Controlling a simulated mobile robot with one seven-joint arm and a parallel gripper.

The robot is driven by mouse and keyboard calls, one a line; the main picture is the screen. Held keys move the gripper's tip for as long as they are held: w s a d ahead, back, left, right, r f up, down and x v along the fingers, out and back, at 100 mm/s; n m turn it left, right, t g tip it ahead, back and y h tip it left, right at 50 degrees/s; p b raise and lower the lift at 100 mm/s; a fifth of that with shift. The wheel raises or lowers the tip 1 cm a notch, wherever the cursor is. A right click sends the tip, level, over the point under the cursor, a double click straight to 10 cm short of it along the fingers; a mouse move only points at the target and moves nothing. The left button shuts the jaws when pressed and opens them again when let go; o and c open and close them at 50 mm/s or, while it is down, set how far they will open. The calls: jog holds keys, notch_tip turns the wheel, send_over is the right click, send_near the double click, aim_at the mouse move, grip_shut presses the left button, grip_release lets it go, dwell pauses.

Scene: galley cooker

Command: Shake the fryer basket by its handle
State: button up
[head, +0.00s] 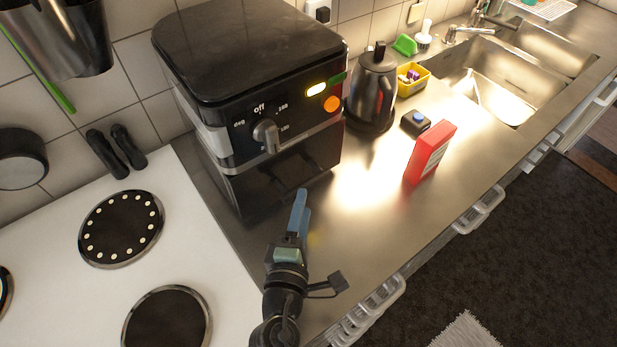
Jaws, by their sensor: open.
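The black fryer (245,95) stands on the steel counter with its dial and lit display facing me. Its dark basket front (262,190) sits low in the body and looks closed. I cannot tell the exact gap between the fingertips and the basket.
A white hob (60,260) lies left of the fryer. A dark kettle (372,90), a yellow box (412,84), a small black item with a blue top (415,122) and a red box (431,152) stand to the right. The steel counter (365,220) is clear right of my gripper.

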aim_at(308, 184)
jog(key=x, duration=0.7)
jog(key=shift+w, duration=0.1)
grip_shut()
dwell(1.3)
